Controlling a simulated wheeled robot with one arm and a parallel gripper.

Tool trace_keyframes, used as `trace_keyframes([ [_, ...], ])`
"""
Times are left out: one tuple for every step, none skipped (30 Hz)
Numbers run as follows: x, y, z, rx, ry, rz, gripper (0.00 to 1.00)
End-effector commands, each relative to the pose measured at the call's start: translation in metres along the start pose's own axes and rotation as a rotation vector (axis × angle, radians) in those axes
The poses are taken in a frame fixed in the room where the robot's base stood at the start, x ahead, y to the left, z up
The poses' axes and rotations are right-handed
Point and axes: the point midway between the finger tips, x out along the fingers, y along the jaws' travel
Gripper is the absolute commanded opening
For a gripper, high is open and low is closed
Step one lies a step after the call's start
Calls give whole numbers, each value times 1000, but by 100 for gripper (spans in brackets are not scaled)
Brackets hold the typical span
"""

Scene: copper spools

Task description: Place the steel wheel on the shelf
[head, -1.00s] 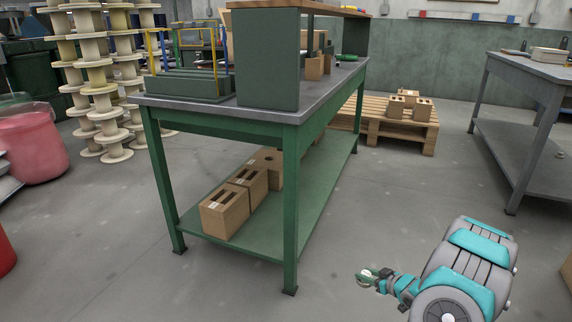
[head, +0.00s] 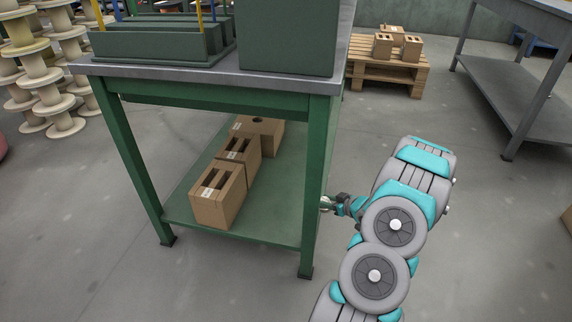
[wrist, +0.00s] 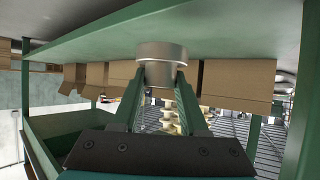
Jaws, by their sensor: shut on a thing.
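The steel wheel (wrist: 161,66) is a short, shiny metal cylinder between the fingertips of my gripper (wrist: 160,82) in the wrist view. My gripper is shut on it. In the head view my gripper (head: 328,203) is at the right edge of the bench's front right leg, at about lower-shelf height; the wheel is too small or hidden to make out there. The green lower shelf (head: 282,212) also shows in the wrist view (wrist: 225,35), which looks upside down. The wheel overlaps the shelf there; I cannot tell whether they touch.
Several cardboard boxes (head: 217,195) stand in a row on the shelf's left part; its right part is bare. The green front right leg (head: 317,190) is close to my gripper. A pallet (head: 388,76) with boxes and a grey table (head: 520,85) stand farther back.

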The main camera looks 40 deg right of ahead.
Motion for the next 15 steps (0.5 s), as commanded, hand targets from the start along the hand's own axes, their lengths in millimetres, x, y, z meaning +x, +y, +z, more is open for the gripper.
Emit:
trace_keyframes([
  [12, -5, -5, -3, 1, -6, 0],
  [18, -8, -8, -3, 1, -6, 0],
  [26, -10, -11, -3, 1, -6, 0],
  [32, -12, -13, -3, 0, -7, 0],
  [38, -13, -16, -3, 0, -7, 0],
  [45, -15, -19, -3, -1, -5, 0],
  [52, -17, -21, -3, -1, -5, 0],
  [57, -19, -23, -3, -2, -5, 0],
  [66, -21, -27, -4, -2, -5, 0],
  [72, -23, -29, -4, -2, -5, 0],
  [78, -24, -32, -4, -2, -5, 0],
  [86, -27, -35, -5, -2, -6, 0],
  [91, -28, -38, -4, -1, -5, 0],
  [97, -30, -40, -4, -1, -5, 0],
  [103, -32, -42, -3, -1, -5, 0],
])
